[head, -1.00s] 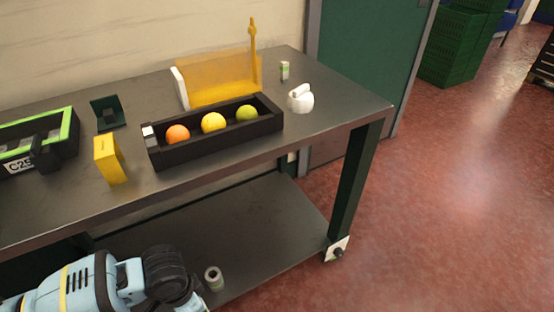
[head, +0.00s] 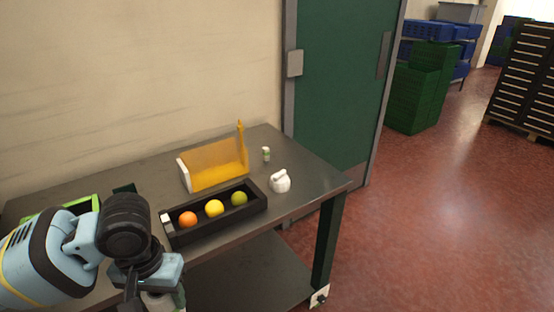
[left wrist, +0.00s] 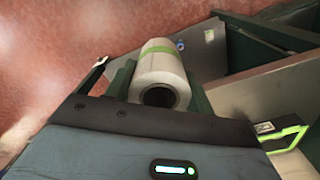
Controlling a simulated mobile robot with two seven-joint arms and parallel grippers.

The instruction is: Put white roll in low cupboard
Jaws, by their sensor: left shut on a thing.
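The white roll (left wrist: 158,68) has a green band and a dark hollow core. In the left wrist view it sits between the two fingers of my left gripper (left wrist: 160,88), which is shut on it. In the head view, my left gripper (head: 152,292) is at the bottom, in front of the workbench, and only part of the roll (head: 160,301) shows below it. I cannot make out a low cupboard in these views. My right gripper is not in view.
The workbench (head: 308,187) holds a black tray (head: 212,227) with orange, yellow and green balls, a yellow translucent holder (head: 215,165), a white kettle-like item (head: 281,182) and a small can (head: 266,154). Its lower shelf (head: 250,275) looks clear. Red floor is open at right.

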